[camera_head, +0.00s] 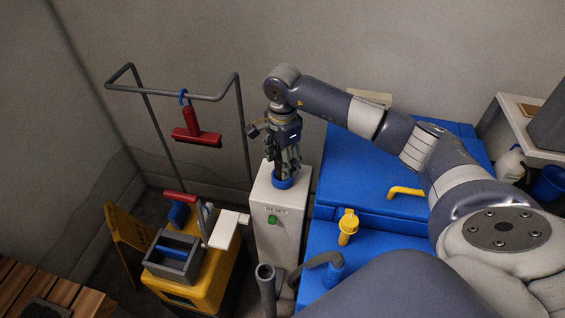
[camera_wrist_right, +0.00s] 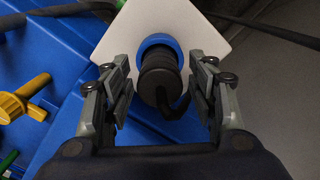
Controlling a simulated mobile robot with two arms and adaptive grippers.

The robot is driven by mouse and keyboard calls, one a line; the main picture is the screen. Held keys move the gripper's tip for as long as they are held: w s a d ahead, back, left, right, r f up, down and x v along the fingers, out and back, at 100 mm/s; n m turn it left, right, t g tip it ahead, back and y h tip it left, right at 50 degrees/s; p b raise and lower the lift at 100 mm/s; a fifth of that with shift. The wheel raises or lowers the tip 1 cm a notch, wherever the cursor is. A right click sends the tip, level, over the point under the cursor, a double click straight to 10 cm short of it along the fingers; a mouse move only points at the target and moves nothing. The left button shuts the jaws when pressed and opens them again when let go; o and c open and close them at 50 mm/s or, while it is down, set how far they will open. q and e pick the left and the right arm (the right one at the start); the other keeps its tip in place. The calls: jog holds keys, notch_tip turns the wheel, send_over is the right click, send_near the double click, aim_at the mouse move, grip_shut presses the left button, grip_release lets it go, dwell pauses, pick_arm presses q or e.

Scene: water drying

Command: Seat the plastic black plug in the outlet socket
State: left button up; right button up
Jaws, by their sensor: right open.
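The black plug (camera_wrist_right: 160,80) shows in the right wrist view, with a dark cable hanging from its near end. It stands at the blue ring of the outlet socket (camera_wrist_right: 158,41), on the white top of a post; how deep it sits I cannot tell. My right gripper (camera_wrist_right: 160,92) is open, with one finger on each side of the plug and visible gaps between. In the head view the right gripper (camera_head: 287,168) points down over the blue socket ring (camera_head: 283,182), and its fingers hide the plug. My left gripper is not in view.
A yellow cart (camera_head: 190,282) with a grey caddy (camera_head: 172,254) is at left. A red squeegee (camera_head: 195,130) hangs on a grey rail behind.

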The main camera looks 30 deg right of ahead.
notch_tip(320, 180, up, 9)
jog(key=b, duration=0.3)
jog(key=shift+r, duration=0.95)
